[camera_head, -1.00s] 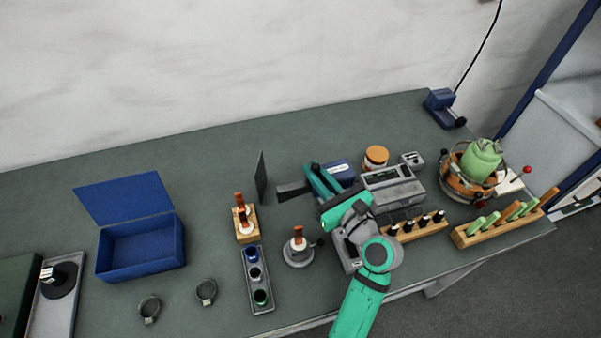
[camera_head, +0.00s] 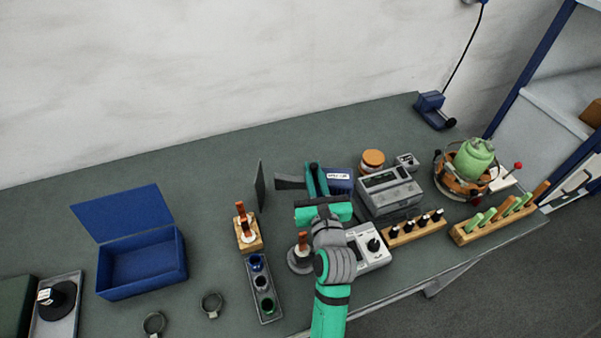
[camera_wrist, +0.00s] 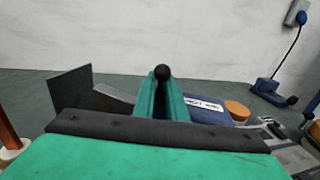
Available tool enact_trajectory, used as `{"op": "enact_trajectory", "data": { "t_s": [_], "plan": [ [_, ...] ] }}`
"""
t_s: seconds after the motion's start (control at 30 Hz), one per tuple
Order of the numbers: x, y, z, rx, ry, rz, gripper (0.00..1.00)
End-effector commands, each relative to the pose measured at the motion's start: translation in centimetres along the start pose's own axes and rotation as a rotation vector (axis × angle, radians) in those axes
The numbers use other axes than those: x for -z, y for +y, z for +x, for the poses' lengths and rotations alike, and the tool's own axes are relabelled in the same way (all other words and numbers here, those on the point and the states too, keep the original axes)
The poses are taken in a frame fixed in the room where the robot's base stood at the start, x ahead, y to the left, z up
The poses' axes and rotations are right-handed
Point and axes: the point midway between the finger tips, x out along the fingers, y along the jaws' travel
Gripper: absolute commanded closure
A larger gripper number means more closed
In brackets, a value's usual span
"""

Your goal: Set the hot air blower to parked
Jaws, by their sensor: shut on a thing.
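The hot air blower has a blue labelled body (camera_head: 340,181) and a dark flared nozzle (camera_head: 290,182) pointing left toward an upright dark plate (camera_head: 259,187). The blower's label (camera_wrist: 205,105) and nozzle (camera_wrist: 115,97) also show in the wrist view. My gripper (camera_head: 315,170) reaches over the blower from the front, its teal fingers shut on a handle with a black ball knob (camera_wrist: 162,73). The knob stands just above the fingertips. My fingers hide the handle's shaft and the middle of the blower.
A grey control box (camera_head: 370,246) and a round base with a copper-coloured post (camera_head: 301,258) stand close to my wrist. A grey instrument (camera_head: 390,190) and an orange-lidded jar (camera_head: 372,160) are to the right. An open blue box (camera_head: 142,265) stands left. The table behind the blower is clear.

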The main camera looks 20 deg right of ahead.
Motion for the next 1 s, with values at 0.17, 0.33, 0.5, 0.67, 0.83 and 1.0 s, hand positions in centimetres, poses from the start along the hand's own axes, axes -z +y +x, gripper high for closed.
{"op": "enact_trajectory", "data": {
  "t_s": [0.17,0.33,0.5,0.67,0.83,1.0],
  "plan": [
    [-1.15,-0.55,0.0,0.026,-0.025,0.0,1.0],
    [-1.15,-0.73,-0.01,0.032,-0.025,0.0,1.0],
    [-1.15,-0.75,-0.01,0.032,-0.025,0.0,1.0],
    [-1.12,-0.75,-0.02,0.032,-0.025,0.0,0.68],
    [-0.75,-0.73,-0.02,0.031,-0.017,-0.001,0.68],
    [-0.79,-0.75,-0.02,0.031,-0.014,-0.001,0.68]
  ]
}}
